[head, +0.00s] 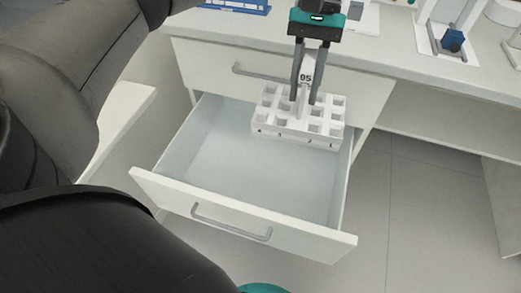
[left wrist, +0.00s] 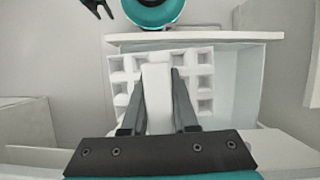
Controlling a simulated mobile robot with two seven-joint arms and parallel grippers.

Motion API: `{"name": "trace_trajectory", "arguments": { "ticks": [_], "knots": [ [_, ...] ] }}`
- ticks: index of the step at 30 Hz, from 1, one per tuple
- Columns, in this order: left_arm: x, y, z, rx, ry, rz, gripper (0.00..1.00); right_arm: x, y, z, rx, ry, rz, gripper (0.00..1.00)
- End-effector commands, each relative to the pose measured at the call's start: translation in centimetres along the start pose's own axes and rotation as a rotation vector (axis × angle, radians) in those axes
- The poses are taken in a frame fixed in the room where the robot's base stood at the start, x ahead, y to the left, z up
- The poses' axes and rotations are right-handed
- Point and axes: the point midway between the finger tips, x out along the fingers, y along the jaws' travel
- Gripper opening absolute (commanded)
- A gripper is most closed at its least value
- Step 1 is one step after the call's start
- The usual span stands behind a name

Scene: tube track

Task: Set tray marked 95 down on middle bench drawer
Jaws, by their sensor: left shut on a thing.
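The white tray (head: 287,127) has a grid of square openings and an upright central handle. Its small marking reads like 95 or 05; I cannot tell which. My left gripper (head: 304,98) points down and is shut on the handle, which also shows between the fingers in the left wrist view (left wrist: 158,95). The tray is level within the outline of the open drawer (head: 225,160), at its back right, close to the right wall. I cannot tell whether its underside touches the drawer floor. My right gripper (left wrist: 97,8) shows small at the top left of the left wrist view, its fingers apart.
A shut drawer (head: 325,77) with a grey handle is above the open one. The bench top (head: 385,50) holds a blue-edged rack (head: 238,6) and a stand with a blue part (head: 452,39). The left and front of the open drawer are empty.

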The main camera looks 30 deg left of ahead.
Motion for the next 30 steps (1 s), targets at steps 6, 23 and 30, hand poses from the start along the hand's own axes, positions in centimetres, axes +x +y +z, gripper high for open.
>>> {"name": "trace_trajectory", "arguments": {
  "ticks": [6,23,30],
  "knots": [
    [5.8,0.5,-3.5,0.053,-0.002,-0.022,0.0,-0.9,0.1,-2.5,0.005,0.048,0.004,0.59],
    [18.6,2.2,-13.9,-1.037,-0.005,0.431,0.0,-3.8,0.3,-3.9,0.009,0.081,0.009,0.59],
    [21.6,0.5,-17.1,-1.534,-0.003,0.638,0.0,-3.8,0.3,-3.9,0.009,0.082,0.008,0.59]
  ]
}}
